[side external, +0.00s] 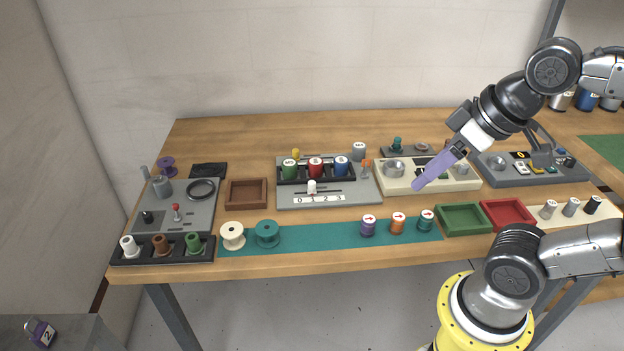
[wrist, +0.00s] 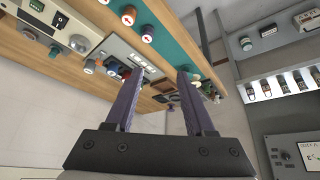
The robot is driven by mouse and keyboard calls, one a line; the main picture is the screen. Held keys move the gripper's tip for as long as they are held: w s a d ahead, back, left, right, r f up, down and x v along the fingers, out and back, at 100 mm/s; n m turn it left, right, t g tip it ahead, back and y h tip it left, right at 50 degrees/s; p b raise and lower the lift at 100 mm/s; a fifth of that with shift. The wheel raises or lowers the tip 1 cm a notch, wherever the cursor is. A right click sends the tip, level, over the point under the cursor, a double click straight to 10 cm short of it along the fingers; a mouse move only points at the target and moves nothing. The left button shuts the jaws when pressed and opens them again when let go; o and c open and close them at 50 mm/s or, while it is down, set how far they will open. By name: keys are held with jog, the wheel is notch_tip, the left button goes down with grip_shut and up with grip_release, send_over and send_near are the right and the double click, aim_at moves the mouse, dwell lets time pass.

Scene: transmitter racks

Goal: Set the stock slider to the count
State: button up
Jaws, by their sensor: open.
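The stock slider (side external: 312,186) is a small white knob in a dark slot on a grey panel (side external: 290,198). It stands above the 1 of a white strip (side external: 319,199) marked 0 1 2 3. My gripper (side external: 418,186) has purple fingers, hanging tilted over the beige panel to the right of the slider. In the wrist view my gripper (wrist: 160,73) is open and empty, with the grey panel (wrist: 103,37) beyond it, seen at a slant.
A beige panel (side external: 400,184) with metal cups lies under my gripper. A brown tray (side external: 247,194) is left of the slider panel. Purple, orange and teal spools stand on the teal strip (side external: 320,236) in front. Green (side external: 463,219) and red (side external: 507,214) trays are at front right.

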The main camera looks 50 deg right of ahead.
jog(key=w+r+g, duration=0.1)
jog(key=w+r, duration=0.5)
jog(key=w, duration=0.4)
jog(key=g, duration=0.5)
send_over(312, 182)
notch_tip(312, 182, down, 12)
notch_tip(312, 182, down, 14)
jog(key=shift+r, duration=0.1)
grip_shut()
